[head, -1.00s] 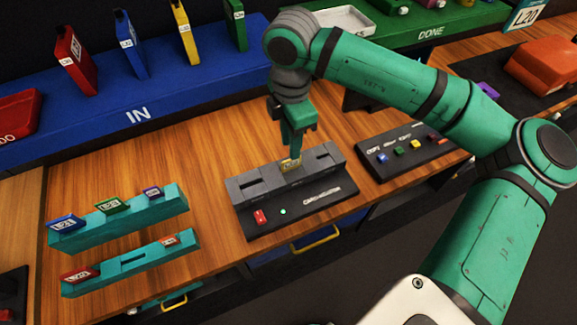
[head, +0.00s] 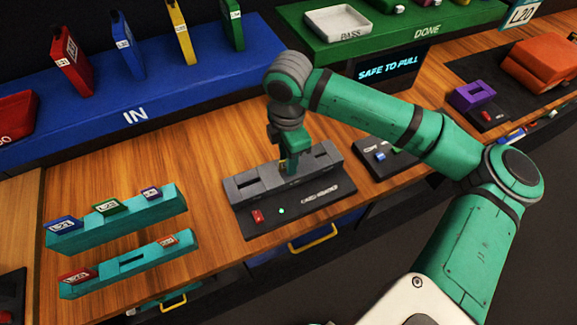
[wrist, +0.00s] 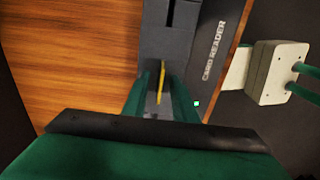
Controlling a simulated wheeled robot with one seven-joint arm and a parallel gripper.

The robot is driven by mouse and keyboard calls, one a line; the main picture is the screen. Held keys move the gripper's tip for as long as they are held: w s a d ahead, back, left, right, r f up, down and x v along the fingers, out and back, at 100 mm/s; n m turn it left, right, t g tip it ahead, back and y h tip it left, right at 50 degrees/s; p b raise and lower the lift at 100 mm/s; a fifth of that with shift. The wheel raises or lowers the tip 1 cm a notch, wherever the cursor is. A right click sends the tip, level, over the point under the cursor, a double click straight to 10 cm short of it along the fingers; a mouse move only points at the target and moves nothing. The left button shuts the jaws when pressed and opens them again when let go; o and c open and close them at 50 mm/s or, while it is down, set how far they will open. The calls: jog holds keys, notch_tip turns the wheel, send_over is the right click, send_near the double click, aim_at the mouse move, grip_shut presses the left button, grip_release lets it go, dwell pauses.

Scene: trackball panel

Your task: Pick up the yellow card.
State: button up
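The yellow card (wrist: 161,82) stands in a slot of the grey card reader (head: 246,187), seen edge-on as a thin strip in the wrist view. In the head view it is almost wholly hidden by my gripper (head: 290,170), which points down at the reader's middle. In the wrist view my gripper (wrist: 166,88) has one finger on each side of the card. Grey slot surface shows between the fingers, so they look apart and not closed on it.
A screen (head: 388,67) reads "SAFE TO PULL". A teal rack (head: 115,220) with several small cards stands left of the reader. A dark button panel (head: 370,165) is at right. The blue IN shelf (head: 60,130) holds several upright coloured items, one yellow.

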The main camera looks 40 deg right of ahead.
grip_shut()
jog(key=shift+r, duration=0.1)
